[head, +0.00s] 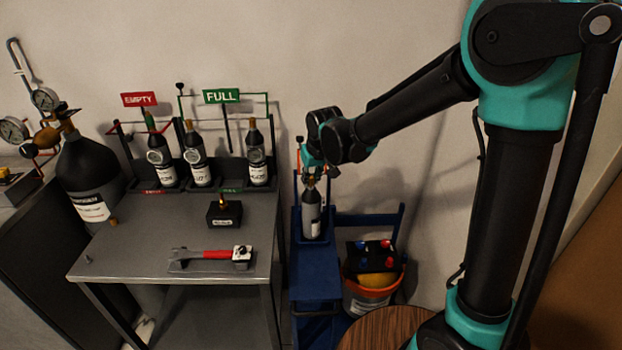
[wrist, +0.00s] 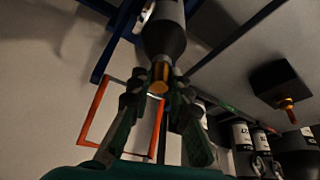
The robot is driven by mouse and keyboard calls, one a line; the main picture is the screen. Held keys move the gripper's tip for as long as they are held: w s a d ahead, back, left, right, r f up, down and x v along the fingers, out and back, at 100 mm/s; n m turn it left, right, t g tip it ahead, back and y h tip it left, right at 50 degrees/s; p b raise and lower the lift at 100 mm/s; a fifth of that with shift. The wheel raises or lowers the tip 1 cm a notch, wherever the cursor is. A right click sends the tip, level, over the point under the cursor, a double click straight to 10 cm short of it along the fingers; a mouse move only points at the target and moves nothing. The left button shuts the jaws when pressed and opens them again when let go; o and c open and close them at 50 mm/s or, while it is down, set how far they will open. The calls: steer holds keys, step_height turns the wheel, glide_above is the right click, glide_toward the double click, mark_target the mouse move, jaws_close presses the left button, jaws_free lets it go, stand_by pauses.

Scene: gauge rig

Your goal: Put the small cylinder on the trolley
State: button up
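The small cylinder (head: 312,215) is dark with a white label and a brass valve. It is upright at the blue trolley's (head: 316,275) back end, within its blue frame. Whether its base touches the trolley is hard to tell. My gripper (head: 311,176) is above it, pointing down, with its fingers at the cylinder's neck. In the wrist view my gripper's (wrist: 163,78) two fingertips close on the neck beside the brass valve (wrist: 158,84), and the dark cylinder body (wrist: 165,32) extends beyond them.
A grey table (head: 150,235) left of the trolley holds a rack of several cylinders under EMPTY (head: 139,99) and FULL (head: 221,96) signs, a black block (head: 224,215) and a red-handled wrench (head: 215,255). A bucket (head: 372,290) stands right of the trolley, near a round wooden top (head: 380,328).

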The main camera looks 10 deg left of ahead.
steer(key=o, duration=0.4)
steer(key=v, duration=1.2)
steer(key=s+d+f+m, duration=0.1)
steer(key=d+f, duration=0.2)
steer(key=d, duration=0.4)
steer(key=s+d+f+m+h, duration=0.1)
steer(key=d+f, duration=0.1)
steer(key=d, duration=0.4)
steer(key=s+d+f+m, duration=0.1)
steer(key=d+f, duration=0.2)
steer(key=d, duration=0.4)
steer(key=s+d+f+m, duration=0.2)
steer(key=s+d+f, duration=0.2)
steer(key=d, duration=0.3)
steer(key=s+d+f+m+h, duration=0.1)
steer(key=s+d+f+m, duration=0.1)
steer(key=s+d+f, duration=0.3)
steer(key=shift+s+d+t, duration=0.3)
steer(key=shift+s+d, duration=0.7)
steer(key=shift+d, duration=0.1)
steer(key=shift+f, duration=0.1)
